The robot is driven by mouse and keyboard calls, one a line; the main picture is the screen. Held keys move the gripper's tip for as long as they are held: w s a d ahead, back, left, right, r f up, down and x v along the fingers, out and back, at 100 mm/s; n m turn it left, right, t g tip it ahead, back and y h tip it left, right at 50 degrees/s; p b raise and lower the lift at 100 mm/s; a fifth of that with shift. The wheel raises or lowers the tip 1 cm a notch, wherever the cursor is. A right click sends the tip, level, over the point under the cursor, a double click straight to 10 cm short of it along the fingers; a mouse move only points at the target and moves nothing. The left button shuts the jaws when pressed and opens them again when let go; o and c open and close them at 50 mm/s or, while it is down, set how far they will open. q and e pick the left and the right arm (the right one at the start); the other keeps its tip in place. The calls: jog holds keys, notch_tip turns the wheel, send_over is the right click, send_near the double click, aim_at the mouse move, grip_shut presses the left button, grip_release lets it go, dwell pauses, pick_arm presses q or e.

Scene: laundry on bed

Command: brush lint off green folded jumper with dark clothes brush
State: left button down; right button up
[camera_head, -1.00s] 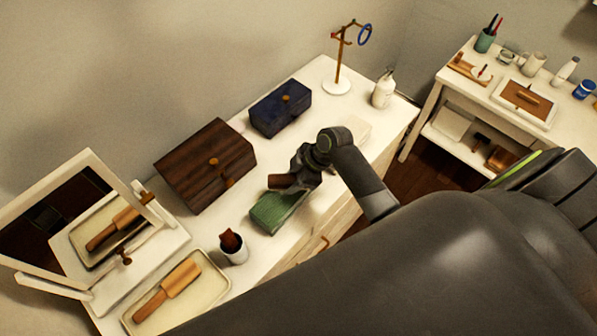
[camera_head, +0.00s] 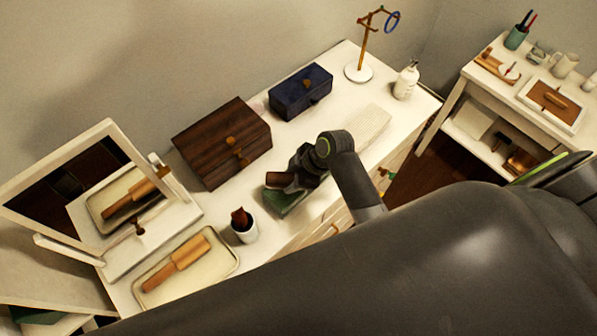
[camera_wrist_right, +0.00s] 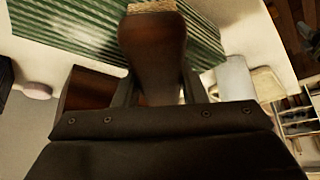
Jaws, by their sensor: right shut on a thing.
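The green folded jumper (camera_head: 284,202) lies on the white dresser top, partly hidden beneath my right gripper. Its ribbed green knit fills the upper part of the right wrist view (camera_wrist_right: 70,32). My right gripper (camera_head: 298,178) is shut on the dark brown clothes brush (camera_head: 278,180), which is over the jumper. In the right wrist view the brush's dark wooden back (camera_wrist_right: 153,45) stands between the fingers, and a strip of pale bristles shows at its far end against the knit. I cannot tell whether the bristles touch it. My left gripper is not in view.
A dark wooden box (camera_head: 222,143) and a navy box (camera_head: 300,92) stand behind the jumper. A white cup (camera_head: 244,233) stands to its left. Further left are a tray (camera_head: 222,277) with a light wooden brush and a mirror (camera_head: 60,185). A pale folded cloth (camera_head: 362,126) lies right.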

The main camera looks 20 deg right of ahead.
jog(key=shift+s+a, duration=0.3)
jog(key=shift+a, duration=0.2)
jog(key=shift+d, duration=0.1)
jog(key=shift+w+d+r, duration=0.1)
jog(key=shift+w+d, duration=0.35)
jog(key=shift+d, duration=0.4)
jog(key=shift+w+d+r, duration=0.1)
jog(key=shift+w+d, duration=0.3)
jog(key=shift+d, duration=0.4)
jog(key=shift+w+d+f+b, duration=0.15)
jog(key=shift+w+d, duration=0.25)
jog(key=shift+d, duration=0.65)
jog(key=shift+w+d+f+b, duration=0.15)
jog(key=shift+w+d, duration=0.3)
jog(key=shift+d, duration=0.65)
jog(key=shift+w+d+f+b, duration=0.15)
jog(key=shift+w+d, duration=0.25)
jog(key=shift+d, duration=0.65)
jog(key=shift+r, duration=0.1)
notch_tip(320, 180, up, 2)
jog(key=shift+r+p, duration=0.15)
jog(key=shift+p, duration=0.45)
jog(key=shift+r, duration=1.9)
jog(key=shift+r, duration=0.1)
